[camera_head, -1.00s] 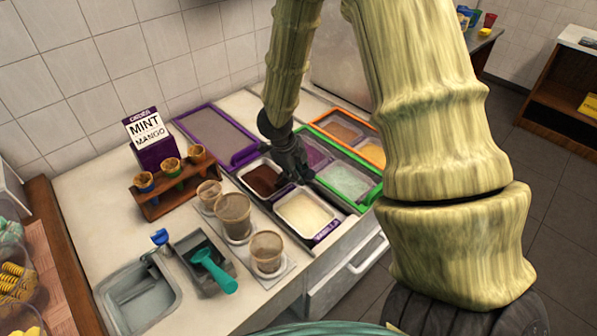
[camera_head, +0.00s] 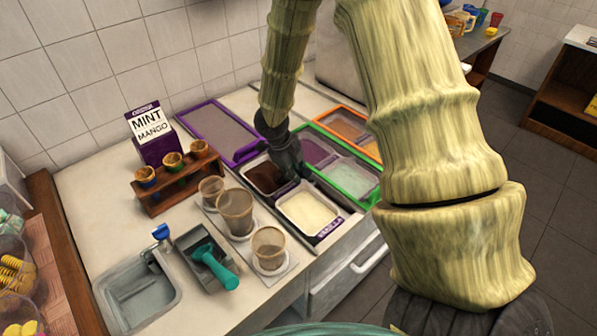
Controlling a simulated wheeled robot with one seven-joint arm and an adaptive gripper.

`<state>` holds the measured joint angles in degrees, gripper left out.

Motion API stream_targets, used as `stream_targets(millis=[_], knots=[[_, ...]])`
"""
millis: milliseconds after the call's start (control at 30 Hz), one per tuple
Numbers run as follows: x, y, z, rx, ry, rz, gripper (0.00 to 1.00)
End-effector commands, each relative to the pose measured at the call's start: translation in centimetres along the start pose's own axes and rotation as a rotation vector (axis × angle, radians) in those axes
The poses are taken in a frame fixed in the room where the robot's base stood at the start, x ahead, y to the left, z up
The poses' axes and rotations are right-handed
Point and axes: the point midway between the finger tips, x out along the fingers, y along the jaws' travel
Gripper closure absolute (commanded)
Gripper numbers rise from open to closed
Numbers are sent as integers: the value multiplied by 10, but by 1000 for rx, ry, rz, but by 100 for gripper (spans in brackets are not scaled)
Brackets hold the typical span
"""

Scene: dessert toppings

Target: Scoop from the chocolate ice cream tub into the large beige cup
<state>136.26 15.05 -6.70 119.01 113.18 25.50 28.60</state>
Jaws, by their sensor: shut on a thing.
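The chocolate ice cream tub (camera_head: 261,178) is a small tray of dark brown ice cream at the middle of the counter. My gripper (camera_head: 289,176) points down at its right edge, just behind the vanilla tub. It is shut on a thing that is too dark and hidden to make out. Three beige see-through cups stand in a row on a pale tray to the left and front. The middle one (camera_head: 235,211) looks the largest; a small one (camera_head: 210,188) stands behind it and another (camera_head: 269,250) in front. All three look empty.
The vanilla tub (camera_head: 308,210) adjoins the chocolate. Purple (camera_head: 238,152), green (camera_head: 352,196) and orange (camera_head: 340,112) framed tubs lie behind and right. A teal-handled scoop (camera_head: 215,266) rests in a grey holder beside a sink (camera_head: 138,300). A cone rack (camera_head: 176,185) and mint-mango sign (camera_head: 149,125) stand left.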

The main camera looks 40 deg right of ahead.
Motion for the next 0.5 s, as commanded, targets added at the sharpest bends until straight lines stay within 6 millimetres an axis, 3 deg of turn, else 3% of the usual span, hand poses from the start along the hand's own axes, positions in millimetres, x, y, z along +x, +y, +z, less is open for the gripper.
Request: stream_targets(millis=[500], knots=[[-2,-8,28,1,-4,0,100]])
